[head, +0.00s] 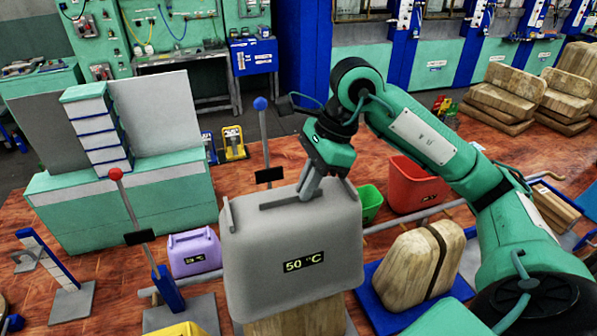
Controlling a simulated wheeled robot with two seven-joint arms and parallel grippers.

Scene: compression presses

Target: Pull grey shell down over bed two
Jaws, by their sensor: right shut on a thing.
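The grey shell (255,255) is in the middle of the head view, with a "50 °C" display on its front and a bar handle on top. My right gripper (309,192) comes down from above and is shut on that handle. The shell sits over a wooden block (300,322), whose lower part shows below the shell's bottom edge; the rest is hidden inside. I cannot read a bed number here. My left gripper is not in view.
A split wooden block (422,262) stands on a blue plate to the right. Red-knobbed (133,215) and blue-knobbed (263,135) levers stand left of and behind the shell. A purple case (194,254), a green bin (370,203) and a red bin (415,187) are close by.

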